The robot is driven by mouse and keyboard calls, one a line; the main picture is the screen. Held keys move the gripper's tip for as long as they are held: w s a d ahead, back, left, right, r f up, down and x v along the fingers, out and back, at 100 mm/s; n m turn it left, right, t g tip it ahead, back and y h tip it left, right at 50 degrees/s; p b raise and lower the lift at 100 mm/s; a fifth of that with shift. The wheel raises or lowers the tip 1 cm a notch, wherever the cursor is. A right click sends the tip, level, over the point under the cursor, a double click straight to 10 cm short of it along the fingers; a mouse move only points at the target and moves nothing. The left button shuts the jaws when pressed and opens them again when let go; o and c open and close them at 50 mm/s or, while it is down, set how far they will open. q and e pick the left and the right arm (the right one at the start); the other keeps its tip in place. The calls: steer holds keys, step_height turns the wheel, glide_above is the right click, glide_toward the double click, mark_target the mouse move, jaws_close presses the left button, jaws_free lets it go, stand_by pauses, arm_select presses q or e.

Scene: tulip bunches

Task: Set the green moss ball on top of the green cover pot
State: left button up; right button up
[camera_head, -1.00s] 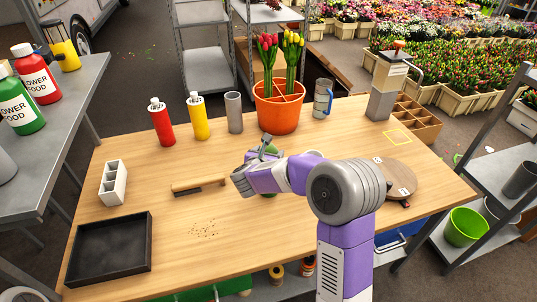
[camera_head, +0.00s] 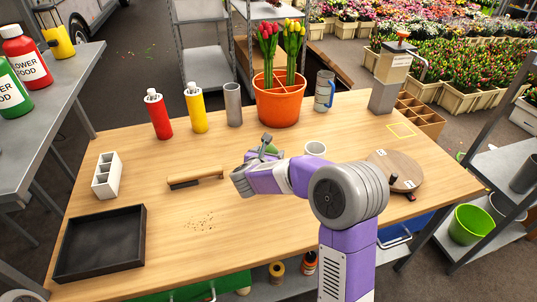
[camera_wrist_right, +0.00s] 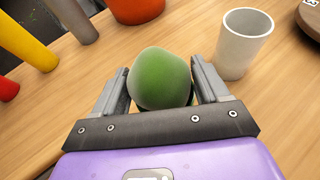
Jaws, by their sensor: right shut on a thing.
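The green moss ball (camera_wrist_right: 160,78) is between the two fingers of my right gripper (camera_wrist_right: 161,88) in the right wrist view, touching or nearly touching both. In the head view my right gripper (camera_head: 268,150) is over the middle of the table, with a bit of green (camera_head: 271,149) showing at its fingers. The gripper is shut on the ball. The ball hides what is directly behind it, and I cannot make out the green cover pot for certain. My left gripper is not in view.
A white cup (camera_wrist_right: 244,42) stands beside the gripper. An orange pot of tulips (camera_head: 280,103), bottles and a grey cylinder (camera_head: 233,104) stand behind. A wooden brush (camera_head: 195,177) lies left, and a round turntable (camera_head: 396,170) right.

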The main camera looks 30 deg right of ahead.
steer(key=o, duration=1.1)
steer(key=shift+c, duration=0.2)
steer(key=p+v, duration=0.1)
steer(key=v, duration=0.6)
steer(key=shift+s+a+r, duration=0.2)
steer(key=shift+f, duration=0.1)
